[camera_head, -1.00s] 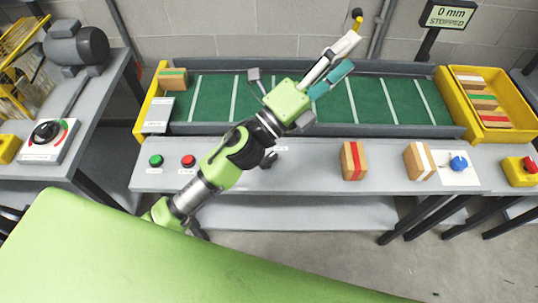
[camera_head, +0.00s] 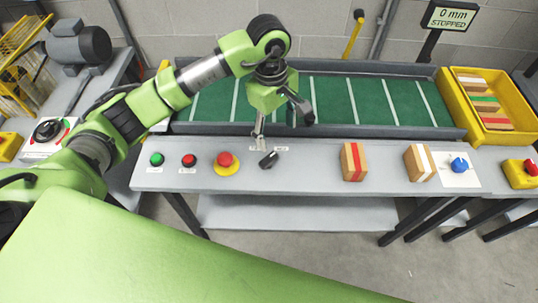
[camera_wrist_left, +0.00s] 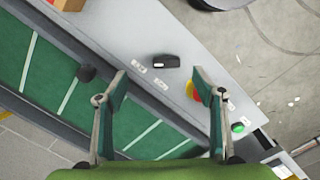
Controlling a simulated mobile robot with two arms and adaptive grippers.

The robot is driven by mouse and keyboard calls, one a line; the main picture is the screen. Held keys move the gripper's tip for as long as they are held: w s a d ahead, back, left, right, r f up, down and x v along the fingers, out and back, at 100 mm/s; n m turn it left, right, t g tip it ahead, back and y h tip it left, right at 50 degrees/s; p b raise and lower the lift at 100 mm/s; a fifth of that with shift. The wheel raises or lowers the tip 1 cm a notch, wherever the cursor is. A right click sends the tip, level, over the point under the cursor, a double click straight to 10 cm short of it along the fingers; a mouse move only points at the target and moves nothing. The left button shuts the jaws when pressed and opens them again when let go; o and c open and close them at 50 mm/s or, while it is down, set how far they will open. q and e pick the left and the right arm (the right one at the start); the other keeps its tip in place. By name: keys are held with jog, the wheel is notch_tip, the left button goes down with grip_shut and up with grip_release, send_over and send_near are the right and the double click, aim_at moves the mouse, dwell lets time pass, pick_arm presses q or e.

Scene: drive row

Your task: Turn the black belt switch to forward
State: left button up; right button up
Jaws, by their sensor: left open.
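The black belt switch (camera_head: 268,160) is a small knob on the grey front panel, with white labels behind it. In the left wrist view the switch (camera_wrist_left: 166,60) shows as a dark bar just past the fingertips, between their lines. My left gripper (camera_head: 259,137) points down just behind the switch in the head view. In the left wrist view its two teal fingers (camera_wrist_left: 160,78) are spread with nothing between them. I see no contact with the switch. Which label the switch points to is too small to read. My right gripper is in neither view.
A red mushroom button on yellow (camera_head: 227,163) sits close left of the switch, with red (camera_head: 189,160) and green (camera_head: 156,159) buttons further left. A red-striped block (camera_head: 353,162) stands to the right. The green belt (camera_head: 370,100) lies behind; the display (camera_head: 450,17) reads 0 mm, STOPPED.

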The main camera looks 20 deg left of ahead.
aim_at(268, 158)
pick_arm(q)
jog(key=shift+y, duration=0.5)
jog(key=f+p, duration=0.1)
jog(key=f, duration=0.3)
jog(key=a+f+p, duration=0.1)
jog(key=f, duration=0.4)
jog(key=a+f+p, duration=0.1)
jog(key=f+p, duration=0.1)
jog(key=f, duration=0.2)
jog(key=shift+w+a+f, duration=0.1)
jog(key=shift+w+f, duration=0.05)
jog(key=shift+w, duration=0.05)
jog(key=c, duration=1.1)
